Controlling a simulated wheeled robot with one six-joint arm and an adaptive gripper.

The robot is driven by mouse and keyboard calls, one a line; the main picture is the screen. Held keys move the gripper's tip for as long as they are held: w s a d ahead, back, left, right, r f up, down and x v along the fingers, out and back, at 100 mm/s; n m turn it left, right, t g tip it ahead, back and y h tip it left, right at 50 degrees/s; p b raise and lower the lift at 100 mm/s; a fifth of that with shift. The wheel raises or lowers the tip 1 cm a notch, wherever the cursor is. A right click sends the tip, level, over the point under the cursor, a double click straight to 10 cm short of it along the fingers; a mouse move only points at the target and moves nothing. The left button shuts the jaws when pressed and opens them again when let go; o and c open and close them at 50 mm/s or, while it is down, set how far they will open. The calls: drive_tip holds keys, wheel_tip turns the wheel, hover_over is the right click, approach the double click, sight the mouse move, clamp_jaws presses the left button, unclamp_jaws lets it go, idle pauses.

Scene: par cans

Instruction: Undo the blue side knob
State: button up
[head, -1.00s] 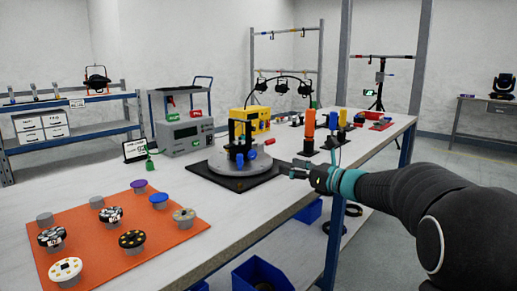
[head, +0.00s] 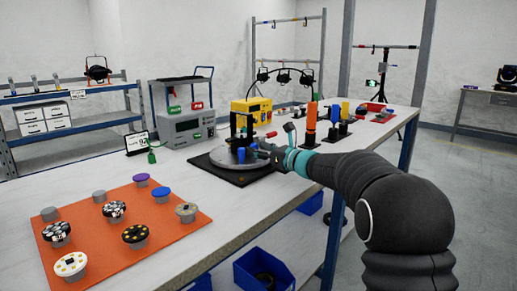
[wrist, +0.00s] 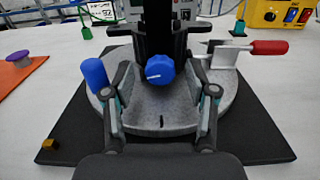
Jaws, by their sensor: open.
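A blue knob (wrist: 160,72) with a white mark faces my wrist camera, at the front of a black upright fixture (wrist: 160,25) on a round grey turntable (wrist: 160,118). A second blue part (wrist: 95,74), rounded and tilted, stands at the left of the turntable. In the head view a blue part (head: 241,155) shows at the fixture's front. I cannot tell for sure which is the side knob. My gripper (wrist: 161,82) is open, its fingers on either side of the marked knob in the picture. In the head view my gripper (head: 262,150) is at the fixture's right; contact cannot be told.
A black mat (wrist: 260,145) lies under the turntable. A red-handled tool (wrist: 268,47) is at the right, with a yellow box (wrist: 280,15) behind. An orange mat (head: 95,257) with several knobs lies left on the table. Orange and blue upright pieces stand right of the fixture.

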drive_tip(key=shift+w+a, duration=0.1)
drive_tip(key=shift+a, duration=0.05)
clamp_jaws()
drive_tip(key=shift+f+n+b, duration=0.1)
drive_tip(key=shift+n+b, duration=0.2)
drive_tip(key=shift+b, duration=0.2)
drive_tip(key=shift+f+b, duration=0.1)
drive_tip(key=shift+b, duration=0.3)
drive_tip(key=n+b, duration=0.3)
drive_tip(key=shift+b, duration=0.35)
drive_tip(key=n+b, duration=0.2)
drive_tip(key=shift+b, duration=0.3)
drive_tip(key=shift+r+n, duration=0.2)
drive_tip(key=shift+n, duration=0.2)
